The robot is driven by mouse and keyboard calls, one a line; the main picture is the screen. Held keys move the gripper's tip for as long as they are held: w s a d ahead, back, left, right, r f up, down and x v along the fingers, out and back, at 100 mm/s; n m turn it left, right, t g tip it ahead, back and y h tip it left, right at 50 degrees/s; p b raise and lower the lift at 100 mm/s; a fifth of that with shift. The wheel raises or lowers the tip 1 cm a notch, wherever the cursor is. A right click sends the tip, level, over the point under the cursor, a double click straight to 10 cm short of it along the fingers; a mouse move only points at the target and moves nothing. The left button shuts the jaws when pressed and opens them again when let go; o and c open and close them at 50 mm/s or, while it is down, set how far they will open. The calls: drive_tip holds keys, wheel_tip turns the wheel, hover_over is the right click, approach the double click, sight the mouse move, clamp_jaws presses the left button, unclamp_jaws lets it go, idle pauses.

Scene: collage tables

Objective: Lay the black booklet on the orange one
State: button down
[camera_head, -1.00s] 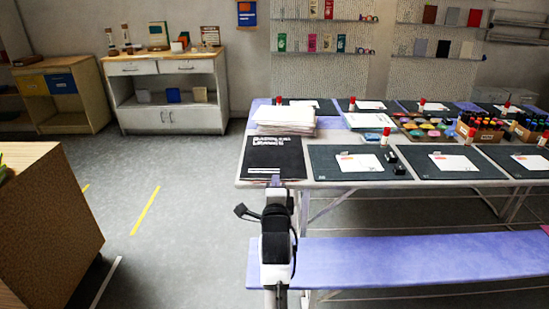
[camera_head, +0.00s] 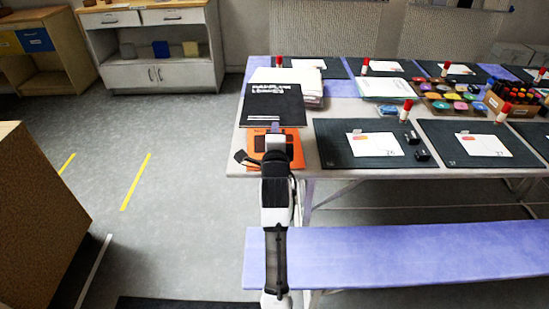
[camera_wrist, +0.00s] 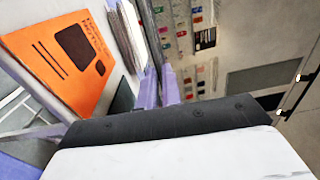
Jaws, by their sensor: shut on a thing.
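The black booklet (camera_head: 272,104) with white lettering shows in the head view at the table's near left end. My gripper (camera_head: 275,128) is shut on its near edge. The orange booklet (camera_head: 299,150) lies on the table, partly hidden behind my gripper and the black booklet. The black booklet covers its far part in the picture; I cannot tell whether the two touch. In the wrist view the orange booklet (camera_wrist: 60,62) shows at the upper left with dark printed shapes.
A stack of white paper (camera_head: 312,88) lies just behind the booklets. A dark mat (camera_head: 340,155) with a white card is to the right. A purple bench (camera_head: 400,255) stands in front of the table (camera_head: 350,173). Open floor lies to the left.

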wheel_tip(320, 180, down, 18)
drive_tip(key=p, duration=0.2)
drive_tip(key=shift+f, duration=0.25)
drive_tip(key=c, duration=1.6)
unclamp_jaws()
drive_tip(key=shift+s, duration=0.1)
